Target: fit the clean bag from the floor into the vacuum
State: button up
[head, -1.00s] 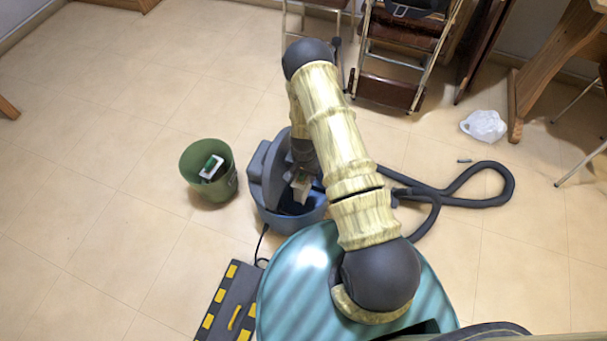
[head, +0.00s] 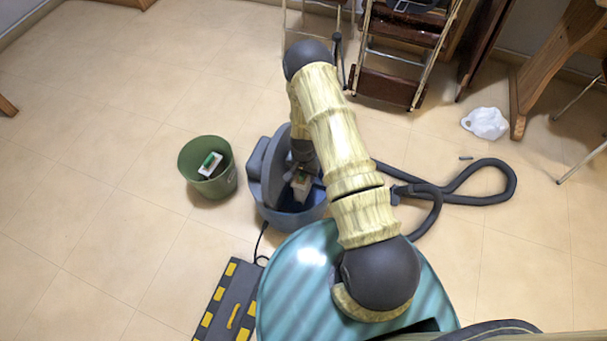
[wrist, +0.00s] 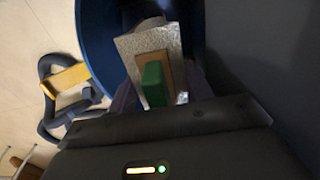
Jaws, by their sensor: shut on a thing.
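The vacuum (head: 287,205) is a blue tub with its dark grey lid (head: 275,160) raised. My gripper (head: 302,175) reaches down beside the lid. It is shut on a pale bag (head: 301,190) with a green tab, held at the open tub. In the wrist view the bag (wrist: 128,47) shows a grey-white face, a brown collar and a green block, with the blue tub wall (wrist: 92,50) close by on the left. My fingertips are mostly hidden, and I cannot tell whether the bag touches its seat.
A green bin (head: 228,183) left of the vacuum holds another white item with a green tab (head: 209,164). A dark hose (head: 490,199) curls to the right. A white plastic bag (head: 485,123) lies at right.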

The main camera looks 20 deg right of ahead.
jog(key=shift+f, duration=0.3)
jog(key=o, duration=1.4)
jog(key=shift+c, duration=0.2)
jog(key=shift+o, duration=0.3)
jog(key=shift+a, duration=0.1)
jog(key=shift+w+a, duration=0.1)
jog(key=shift+w, duration=0.05)
jog(key=shift+c, duration=0.9)
jog(key=shift+r+p, duration=0.45)
jog(key=shift+r, duration=0.3)
jog(key=shift+o, duration=1.4)
jog(key=shift+r+p, duration=2.3)
jog(key=shift+r, duration=0.6)
